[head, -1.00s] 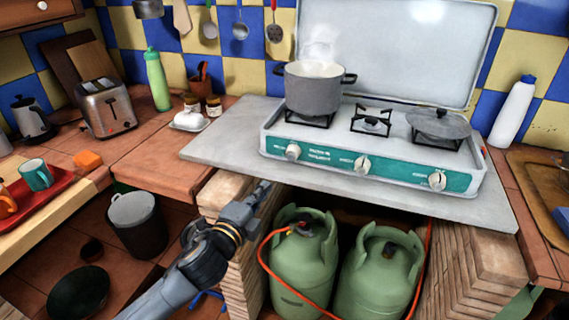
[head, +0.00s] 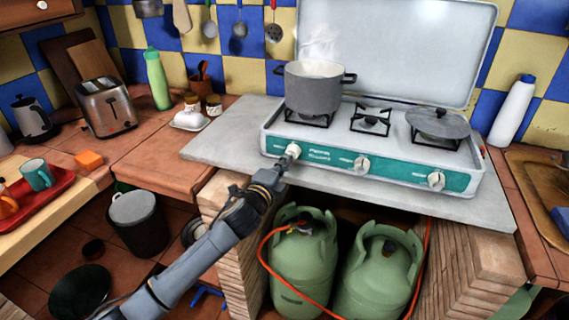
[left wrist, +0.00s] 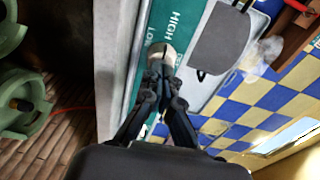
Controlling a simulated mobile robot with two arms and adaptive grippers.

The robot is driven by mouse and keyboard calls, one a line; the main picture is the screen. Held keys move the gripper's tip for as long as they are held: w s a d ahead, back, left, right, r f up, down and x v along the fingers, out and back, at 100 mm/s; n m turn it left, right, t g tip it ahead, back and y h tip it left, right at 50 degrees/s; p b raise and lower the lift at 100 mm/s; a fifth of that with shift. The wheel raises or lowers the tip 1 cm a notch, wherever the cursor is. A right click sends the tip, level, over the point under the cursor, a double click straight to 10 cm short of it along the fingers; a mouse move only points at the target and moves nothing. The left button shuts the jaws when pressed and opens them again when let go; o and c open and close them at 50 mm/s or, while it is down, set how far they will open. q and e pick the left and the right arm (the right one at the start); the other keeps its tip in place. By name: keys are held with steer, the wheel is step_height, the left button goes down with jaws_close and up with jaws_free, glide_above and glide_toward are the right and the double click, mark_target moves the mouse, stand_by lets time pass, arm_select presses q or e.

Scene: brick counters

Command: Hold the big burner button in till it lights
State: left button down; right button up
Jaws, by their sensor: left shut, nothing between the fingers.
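The stove (head: 315,153) has a teal front panel with three pale knobs. My left gripper (head: 285,162) is shut and empty, its tips at the left knob (head: 293,149), below the steaming grey pot (head: 314,90). In the left wrist view the closed fingertips (left wrist: 160,68) point at the pale knob (left wrist: 160,50) beside the word "HIGH". They overlap its near edge; I cannot tell whether they press on it. The middle knob (head: 361,164) and right knob (head: 436,180) are clear of the gripper. No flame is visible under the pot. My right gripper is not in view.
Two green gas bottles (head: 304,262) with an orange hose (head: 263,250) stand under the grey slab (head: 225,145). Brick pillars (head: 477,262) flank them. A lidded pan (head: 438,123) sits on the right burner, and the middle burner (head: 370,120) is bare.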

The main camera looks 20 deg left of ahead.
arm_select(q)
steer(key=shift+w+r, duration=0.15)
steer(key=shift+w, duration=0.35)
steer(key=shift+w+r, duration=0.1)
steer(key=shift+r, duration=0.05)
steer(key=shift+w, duration=0.15)
steer(key=shift+r, duration=0.15)
stand_by(1.3)
